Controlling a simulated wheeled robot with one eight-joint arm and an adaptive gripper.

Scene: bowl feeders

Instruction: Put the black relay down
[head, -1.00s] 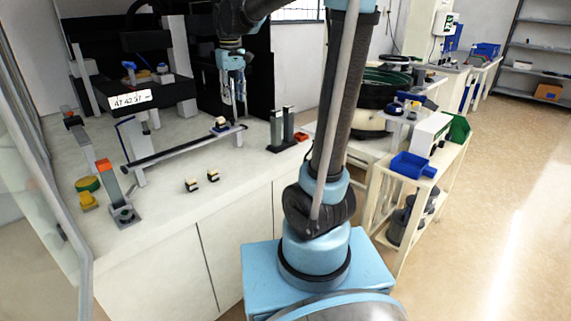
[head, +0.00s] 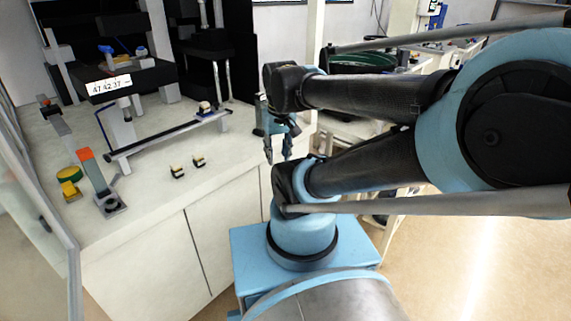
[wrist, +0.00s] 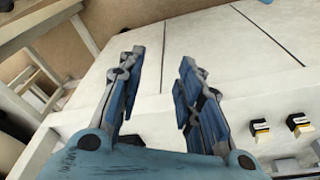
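Two small black relays with pale and orange bands stand apart on the white worktop: one (head: 177,171) on the left and one (head: 198,160) on the right. The wrist view shows them at its right side, one (wrist: 260,128) beside the other (wrist: 299,122). My gripper (head: 278,158) is out at the worktop's right edge, to the right of both relays. In the wrist view its two blue fingers (wrist: 162,57) are spread apart with nothing between them. I see no relay in its grasp.
A dark rail (head: 165,137) on posts runs across the worktop behind the relays, with a small block (head: 205,107) at its right end. An orange-topped grey post (head: 95,178) and yellow parts (head: 69,174) stand at left. Worktop around the relays is clear.

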